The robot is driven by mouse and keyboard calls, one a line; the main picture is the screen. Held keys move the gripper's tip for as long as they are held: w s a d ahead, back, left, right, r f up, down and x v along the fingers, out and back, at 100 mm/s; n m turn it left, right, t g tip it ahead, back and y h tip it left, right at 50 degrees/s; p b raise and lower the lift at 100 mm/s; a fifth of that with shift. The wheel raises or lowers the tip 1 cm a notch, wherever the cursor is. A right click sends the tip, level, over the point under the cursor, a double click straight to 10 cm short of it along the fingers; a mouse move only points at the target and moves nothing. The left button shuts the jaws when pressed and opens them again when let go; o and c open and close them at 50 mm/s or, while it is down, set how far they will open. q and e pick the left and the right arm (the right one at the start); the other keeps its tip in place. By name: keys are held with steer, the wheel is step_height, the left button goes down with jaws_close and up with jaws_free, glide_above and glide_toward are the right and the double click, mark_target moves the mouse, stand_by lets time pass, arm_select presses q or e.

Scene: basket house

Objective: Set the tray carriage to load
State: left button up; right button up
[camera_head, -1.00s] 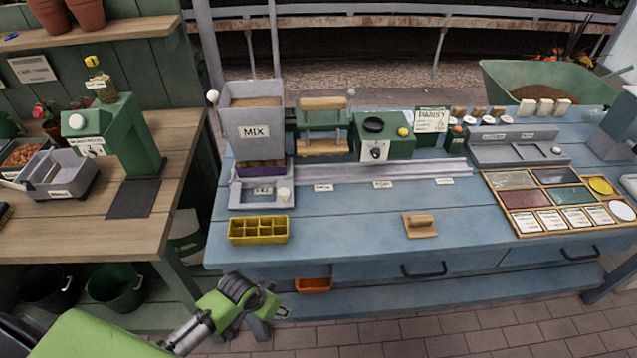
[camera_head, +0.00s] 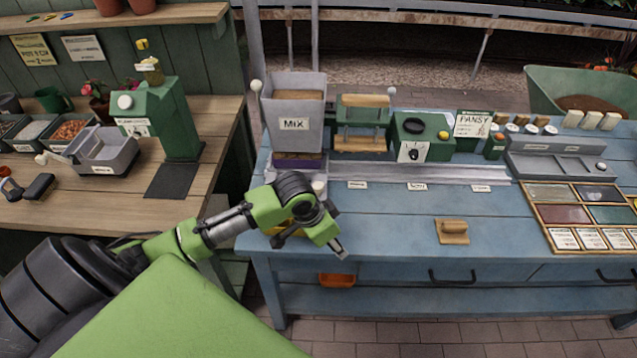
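The tray carriage is a grey piece at the left end of a long grey rail (camera_head: 430,174) on the blue bench. A purple tray (camera_head: 298,160) sits there under the grey MIX hopper (camera_head: 294,110). The carriage's front and its white knob (camera_head: 318,186) are partly hidden by my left arm. Small white labels (camera_head: 417,187) line the rail's front; their words are too small to read. My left gripper (camera_head: 310,248) is in front of and below the carriage, over the bench's front edge. Its fingers look apart and empty. My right gripper is not in view.
A yellow tray (camera_head: 283,228) is mostly hidden behind my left gripper. A wooden block (camera_head: 452,231) lies on the bench front. A green press (camera_head: 361,125) and green machine (camera_head: 422,136) stand behind the rail. A seed case (camera_head: 571,214) is at right.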

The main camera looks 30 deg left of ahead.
arm_select(q)
steer(key=n+y, duration=0.1)
steer(key=n, duration=0.1)
glide_toward(318, 185)
steer(key=p+x, duration=0.2)
steer(key=x, duration=0.7)
jaws_close()
